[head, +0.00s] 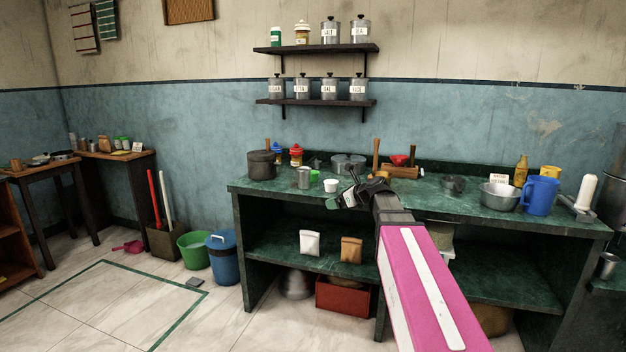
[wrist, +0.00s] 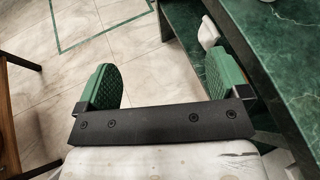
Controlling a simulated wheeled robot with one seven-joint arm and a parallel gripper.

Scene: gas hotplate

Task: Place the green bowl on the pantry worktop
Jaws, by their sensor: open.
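My gripper (head: 343,200) is in front of the long green worktop (head: 440,203), near its front edge, with one green pad showing. In the wrist view my gripper (wrist: 165,85) has its two green-padded fingers wide apart and nothing between them. A small green vessel (head: 314,175), possibly the green bowl, stands on the worktop behind a white cup (head: 330,185), left of my gripper and apart from it. It is too small to be sure of its shape. A wooden worktop (head: 105,155) with a small sign stands at the left wall corner; I cannot tell which surface is the pantry worktop.
A dark pot (head: 261,165), a steel cup (head: 304,178), a steel bowl (head: 498,196) and a blue jug (head: 540,195) stand on the green worktop. A green bucket (head: 194,250) and a blue bin (head: 223,260) stand on the floor. The tiled floor at left is mostly clear.

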